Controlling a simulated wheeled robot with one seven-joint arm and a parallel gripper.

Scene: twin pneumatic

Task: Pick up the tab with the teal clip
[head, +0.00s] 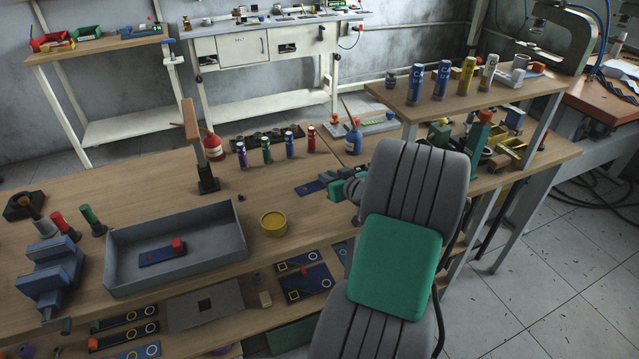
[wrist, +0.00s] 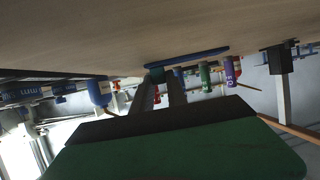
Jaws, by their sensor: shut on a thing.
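The dark blue tab (head: 309,188) is over the wooden workbench, just left of my gripper (head: 335,182). In the wrist view the tab (wrist: 195,55) is a flat blue strip close to the wood surface, with its teal clip (wrist: 155,75) at one end. My gripper (wrist: 165,85) is shut on the teal clip between its two dark fingers. I cannot tell whether the tab touches the bench. Another blue tab (head: 160,256) with a red clip lies in the grey tray (head: 222,252).
A yellow round tin (head: 273,223), an upright post stand (head: 206,184) and a blue bottle (head: 353,143) are nearby.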

